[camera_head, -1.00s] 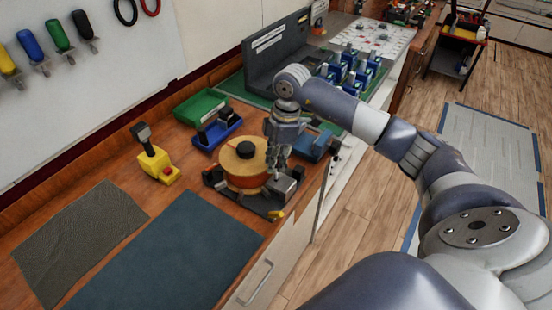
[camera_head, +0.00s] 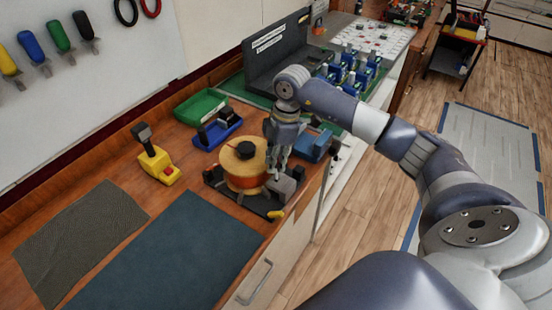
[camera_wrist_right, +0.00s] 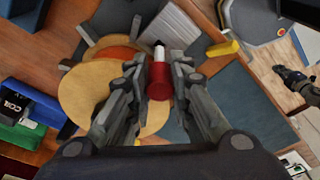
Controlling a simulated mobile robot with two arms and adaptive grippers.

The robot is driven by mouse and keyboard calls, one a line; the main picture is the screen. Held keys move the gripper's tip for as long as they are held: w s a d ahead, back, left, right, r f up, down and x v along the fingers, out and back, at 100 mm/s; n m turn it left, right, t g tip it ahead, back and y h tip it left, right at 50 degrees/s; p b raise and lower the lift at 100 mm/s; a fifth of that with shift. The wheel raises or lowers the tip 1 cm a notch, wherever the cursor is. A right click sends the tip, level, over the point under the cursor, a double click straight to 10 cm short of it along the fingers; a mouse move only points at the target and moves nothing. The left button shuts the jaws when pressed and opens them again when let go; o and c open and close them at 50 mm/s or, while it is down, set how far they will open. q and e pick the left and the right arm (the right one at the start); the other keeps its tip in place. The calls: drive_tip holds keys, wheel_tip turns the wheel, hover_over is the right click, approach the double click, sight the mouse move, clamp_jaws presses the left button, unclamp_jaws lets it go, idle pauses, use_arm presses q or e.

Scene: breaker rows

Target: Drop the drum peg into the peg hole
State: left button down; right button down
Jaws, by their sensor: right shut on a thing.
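My right gripper (camera_head: 275,174) is over the near right side of the drum (camera_head: 241,172), an orange spool with a wooden top and a black knob. In the right wrist view, the gripper (camera_wrist_right: 161,66) is shut on the red peg (camera_wrist_right: 159,87), which has a pale, dark-tipped end pointing away from the palm. The drum's wooden disc (camera_wrist_right: 82,97) lies below and left of the peg there, partly behind a finger. A grey block (camera_wrist_right: 166,36) shows beyond the peg tip. I cannot make out the peg hole.
The drum sits on a dark fixture (camera_head: 236,195) near the bench edge. A blue bin (camera_head: 218,141) and green bin (camera_head: 200,106) stand behind. A yellow device (camera_head: 157,166) with a dark handle stands left. A blue mat (camera_head: 165,255) lies clear in front.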

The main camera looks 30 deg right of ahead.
drive_tip(key=shift+f+b, duration=0.4)
drive_tip(key=shift+f, duration=0.2)
drive_tip(key=c, duration=1.4)
unclamp_jaws()
drive_tip(key=shift+o, duration=0.2)
wheel_tip(320, 180, up, 12)
drive_tip(key=d, duration=0.1)
drive_tip(key=shift+s+d, duration=0.35)
